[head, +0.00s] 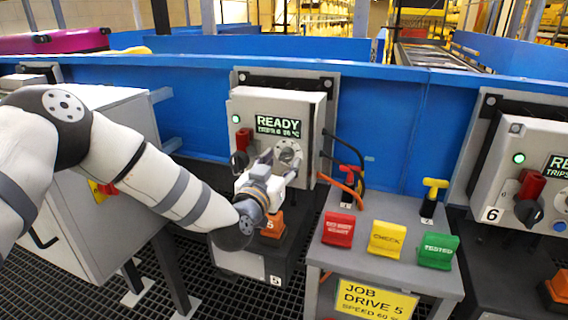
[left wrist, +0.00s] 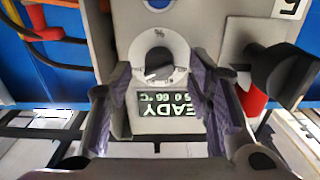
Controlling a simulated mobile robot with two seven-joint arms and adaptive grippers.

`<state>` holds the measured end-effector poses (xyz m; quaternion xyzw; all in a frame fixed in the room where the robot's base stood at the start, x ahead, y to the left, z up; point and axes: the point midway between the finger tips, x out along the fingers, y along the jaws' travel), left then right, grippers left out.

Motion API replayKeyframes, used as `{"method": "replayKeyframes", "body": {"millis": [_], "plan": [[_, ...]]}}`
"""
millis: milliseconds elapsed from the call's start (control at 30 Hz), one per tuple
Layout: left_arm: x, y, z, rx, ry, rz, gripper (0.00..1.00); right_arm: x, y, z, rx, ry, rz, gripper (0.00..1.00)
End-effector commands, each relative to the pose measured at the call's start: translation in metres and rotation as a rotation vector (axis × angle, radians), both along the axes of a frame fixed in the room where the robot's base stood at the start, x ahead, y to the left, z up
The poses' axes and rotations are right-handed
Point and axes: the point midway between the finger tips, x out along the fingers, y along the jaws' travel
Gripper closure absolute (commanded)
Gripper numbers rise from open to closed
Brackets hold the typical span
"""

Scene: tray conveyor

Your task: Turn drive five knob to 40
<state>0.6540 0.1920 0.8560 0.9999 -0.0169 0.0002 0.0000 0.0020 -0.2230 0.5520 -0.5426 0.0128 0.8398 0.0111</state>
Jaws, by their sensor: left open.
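The drive five box (head: 306,110) is a grey panel with a green READY display (head: 278,126). Its speed knob (head: 289,152) is a round white dial below the display. In the left wrist view the picture is turned over, and the knob (left wrist: 158,72) shows a dark grip and a % mark. My left gripper (head: 278,163) is open in front of the panel. In the left wrist view its fingers (left wrist: 164,88) stand on either side of the dial, with nothing between them; contact cannot be told. My right gripper is not in view.
A black rotary switch with a red part (head: 242,140) is left of the knob. An orange block (head: 272,224) is below. A side table (head: 375,260) holds red, yellow and green tags and a JOB DRIVE 5 sign (head: 376,299). Drive six's box (head: 525,165) is right.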

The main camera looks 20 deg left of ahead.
Motion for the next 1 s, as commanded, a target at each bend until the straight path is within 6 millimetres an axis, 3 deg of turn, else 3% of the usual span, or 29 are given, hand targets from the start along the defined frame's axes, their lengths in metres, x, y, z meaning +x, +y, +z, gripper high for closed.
{"method": "replayKeyframes", "body": {"millis": [133, 400, 600, 1000], "plan": [[0.015, -0.001, -0.001, 0.0, 0.001, -0.001, 0.54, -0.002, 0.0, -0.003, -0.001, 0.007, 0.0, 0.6], [0.017, -0.001, 0.0, 0.0, 0.0, -0.001, 0.54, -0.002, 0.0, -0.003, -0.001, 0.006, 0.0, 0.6], [0.017, -0.001, 0.0, 0.0, 0.001, 0.0, 0.99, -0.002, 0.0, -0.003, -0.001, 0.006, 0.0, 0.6], [0.017, -0.001, 0.0, -0.054, 0.002, 0.0, 1.0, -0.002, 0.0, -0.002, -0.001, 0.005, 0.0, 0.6]]}}
